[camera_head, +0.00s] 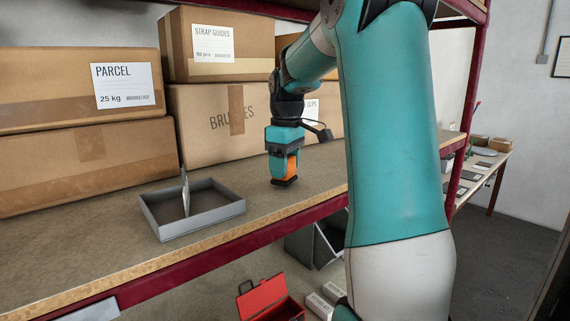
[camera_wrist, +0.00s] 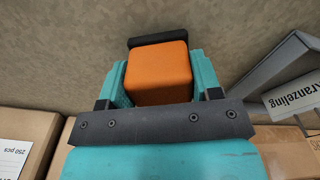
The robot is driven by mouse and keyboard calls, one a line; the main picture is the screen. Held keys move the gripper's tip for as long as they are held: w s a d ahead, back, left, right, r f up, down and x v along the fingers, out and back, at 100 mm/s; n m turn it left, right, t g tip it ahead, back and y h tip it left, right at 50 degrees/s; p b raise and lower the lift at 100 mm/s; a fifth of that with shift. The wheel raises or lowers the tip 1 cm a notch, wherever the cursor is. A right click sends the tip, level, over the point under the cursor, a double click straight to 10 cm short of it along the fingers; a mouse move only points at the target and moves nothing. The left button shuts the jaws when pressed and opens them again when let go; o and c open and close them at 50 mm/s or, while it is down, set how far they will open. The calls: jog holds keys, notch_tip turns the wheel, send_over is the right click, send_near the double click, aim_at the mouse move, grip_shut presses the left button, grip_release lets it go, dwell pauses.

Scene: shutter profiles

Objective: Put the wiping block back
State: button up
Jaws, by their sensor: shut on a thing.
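The wiping block is an orange block (camera_head: 291,165) with a dark pad at its lower end. In the head view it is at the right part of the shelf board, pad down at or very near the surface; I cannot tell if it touches. My gripper (camera_head: 285,160) points down and is shut on the block. In the wrist view the orange block (camera_wrist: 158,74) sits between the two teal fingers of my gripper (camera_wrist: 160,80), with the dark pad (camera_wrist: 157,39) beyond it.
A grey tray (camera_head: 205,224) with an upright plate (camera_head: 185,192) in it stands left of my gripper. Cardboard boxes (camera_head: 85,160) line the back of the shelf (camera_head: 110,258). A red toolbox (camera_head: 268,298) is below. The board between tray and gripper is clear.

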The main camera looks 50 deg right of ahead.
jog(key=shift+f+b, duration=0.4)
jog(key=shift+f, duration=0.2)
jog(key=o, duration=1)
jog(key=shift+r, duration=0.1)
jog(key=r, duration=1.2)
jog(key=shift+s+p, duration=0.2)
jog(key=shift+p, duration=0.15)
